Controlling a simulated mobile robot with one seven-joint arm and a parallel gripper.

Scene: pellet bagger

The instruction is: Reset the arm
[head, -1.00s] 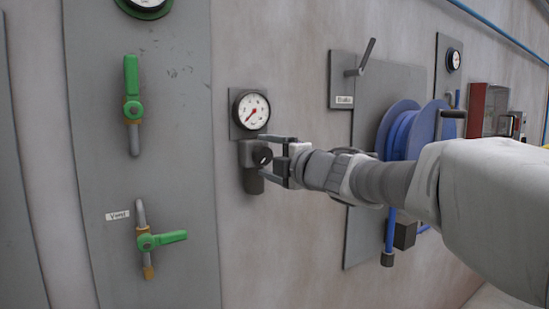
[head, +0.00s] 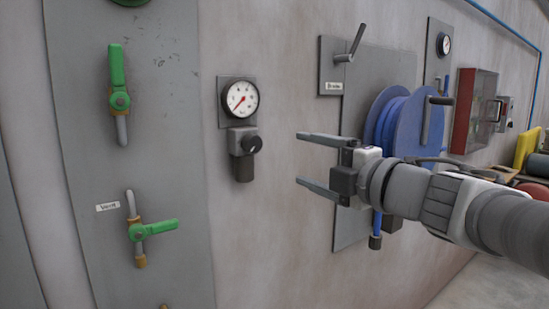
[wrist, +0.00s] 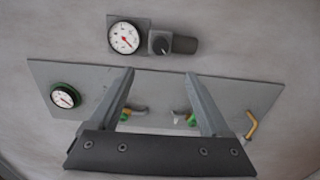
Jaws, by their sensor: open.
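My gripper (head: 300,159) is open, with nothing between its two fingers. In the head view it stands off the wall, to the right of a regulator with a black knob (head: 251,144) and apart from it. A round white gauge (head: 240,98) sits just above that regulator. In the wrist view my open fingers (wrist: 158,97) point over the grey valve panel (wrist: 270,95), and the regulator knob (wrist: 160,45) and gauge (wrist: 125,38) show beyond it.
Two green-handled valves (head: 119,99) (head: 160,229) are on the panel at left. A blue hose reel (head: 412,120) and a brake lever (head: 356,40) are behind my gripper. A red-framed box (head: 470,110) is farther right. The wall between regulator and reel is bare.

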